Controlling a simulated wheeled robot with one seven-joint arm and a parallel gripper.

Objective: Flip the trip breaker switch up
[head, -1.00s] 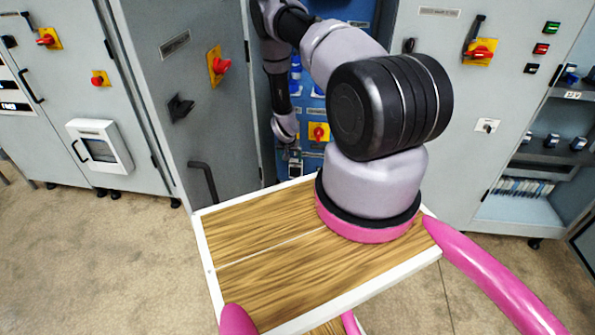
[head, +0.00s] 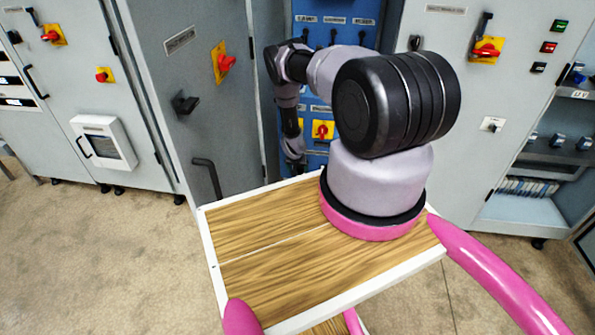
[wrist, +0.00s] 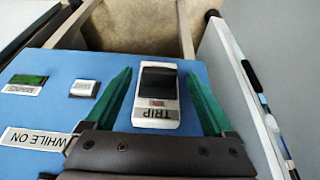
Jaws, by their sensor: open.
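The trip breaker (wrist: 157,112) shows in the wrist view as a white housing with a black switch (wrist: 158,82) on a blue panel (wrist: 60,68). Its TRIP label reads upside down there. My gripper (wrist: 158,80) is open, with one green finger on each side of the breaker. Both fingers look apart from it, and nothing is held. I cannot tell whether the fingertips touch the panel. In the head view, the arm reaches down in front of the blue cabinet (head: 322,112), and the fingertips and breaker cannot be made out.
A green button (wrist: 28,79) and a small white-framed switch (wrist: 85,89) are left of the breaker in the wrist view. In the head view, an open grey cabinet door (head: 190,90) stands left of the arm, and a grey cabinet (head: 450,110) stands right.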

